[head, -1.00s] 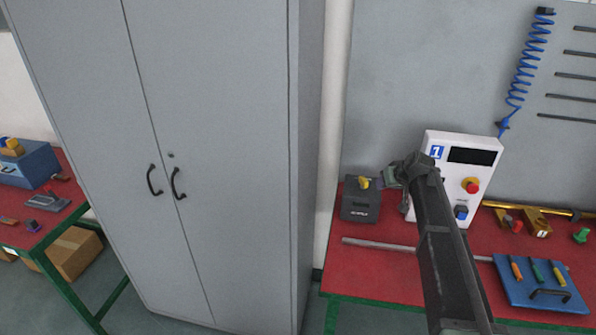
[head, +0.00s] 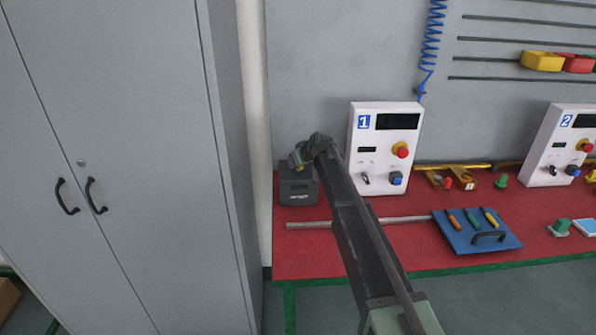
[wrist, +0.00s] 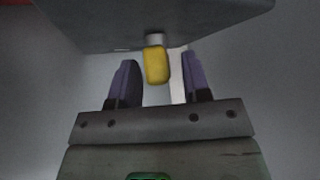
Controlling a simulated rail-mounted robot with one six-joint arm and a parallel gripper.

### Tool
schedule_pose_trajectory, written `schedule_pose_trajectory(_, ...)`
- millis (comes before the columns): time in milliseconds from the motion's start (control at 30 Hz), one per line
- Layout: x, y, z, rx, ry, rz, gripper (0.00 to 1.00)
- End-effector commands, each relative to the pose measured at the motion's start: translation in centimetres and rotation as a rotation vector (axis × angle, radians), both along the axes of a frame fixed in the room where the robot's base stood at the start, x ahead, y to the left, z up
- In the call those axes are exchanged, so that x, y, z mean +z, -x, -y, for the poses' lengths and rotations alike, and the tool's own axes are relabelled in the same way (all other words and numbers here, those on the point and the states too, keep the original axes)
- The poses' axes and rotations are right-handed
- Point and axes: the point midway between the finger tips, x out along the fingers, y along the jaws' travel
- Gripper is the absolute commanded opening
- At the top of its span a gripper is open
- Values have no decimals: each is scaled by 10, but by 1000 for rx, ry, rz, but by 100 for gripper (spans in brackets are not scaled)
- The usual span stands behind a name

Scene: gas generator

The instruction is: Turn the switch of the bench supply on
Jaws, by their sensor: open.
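A small dark grey box (head: 299,188), apparently the bench supply, stands at the left end of the red bench. Its yellow switch (wrist: 157,66) sticks out from the box in the wrist view, on a short pale stem. My gripper (head: 295,160) is at the top of the box in the head view and hides most of the switch there. In the wrist view my gripper (wrist: 158,62) is open, with one purple finger on each side of the switch. Gaps show between the switch and both fingers. The switch's on or off marking cannot be read.
White panel 1 (head: 384,150) stands just right of the box, behind my arm. A metal rod (head: 405,219) and a blue tool tray (head: 478,232) lie on the red bench (head: 310,255). A tall grey cabinet (head: 110,150) stands at the left.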

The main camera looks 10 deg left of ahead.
Motion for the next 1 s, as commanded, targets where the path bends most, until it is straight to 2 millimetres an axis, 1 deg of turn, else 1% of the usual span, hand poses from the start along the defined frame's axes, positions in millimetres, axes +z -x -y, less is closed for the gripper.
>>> schedule_pose_trajectory(33,-3,-2,-1,0,0,0,44)
schedule_pose_trajectory(233,-1,-1,-1,-1,-1,0,44)
schedule_pose_trajectory(500,-1,-1,-1,-1,-1,0,2)
schedule_pose_trajectory(533,-1,-1,-1,-1,-1,0,0)
schedule_pose_trajectory(767,-1,-1,-1,-13,-1,0,0)
schedule_pose_trajectory(1000,-1,-1,-2,-97,-1,0,0)
